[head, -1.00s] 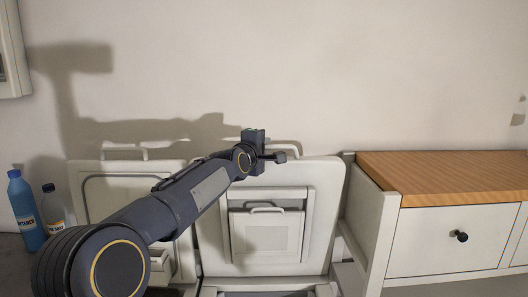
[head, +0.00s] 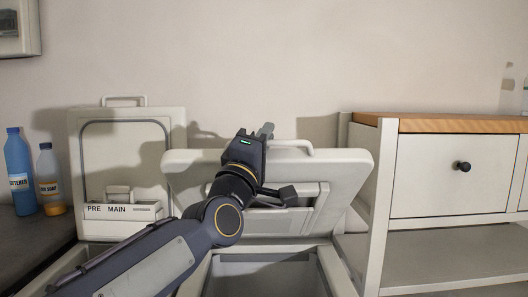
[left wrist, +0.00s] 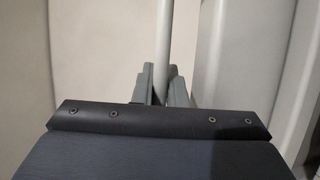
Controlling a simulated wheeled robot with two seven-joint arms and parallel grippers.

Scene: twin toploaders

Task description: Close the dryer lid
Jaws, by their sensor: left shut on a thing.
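The dryer lid (head: 345,170) is the pale right-hand lid, hinged above an open tub (head: 262,275). It is tilted forward, partly lowered, with its recessed inner panel facing down toward me. Its bar handle (head: 292,147) is at the top edge. My left gripper (head: 265,131) is at that top edge, shut on the handle. In the left wrist view the fingers (left wrist: 161,88) close on a pale bar (left wrist: 162,45). My left arm hides the lid's lower left part. My right gripper is not in view.
The left-hand washer lid (head: 125,150) stands open and upright, with a drawer marked PRE and MAIN. A blue bottle (head: 19,172) and an amber bottle (head: 50,180) stand far left. A white cabinet with a wooden top (head: 440,123) stands close on the right.

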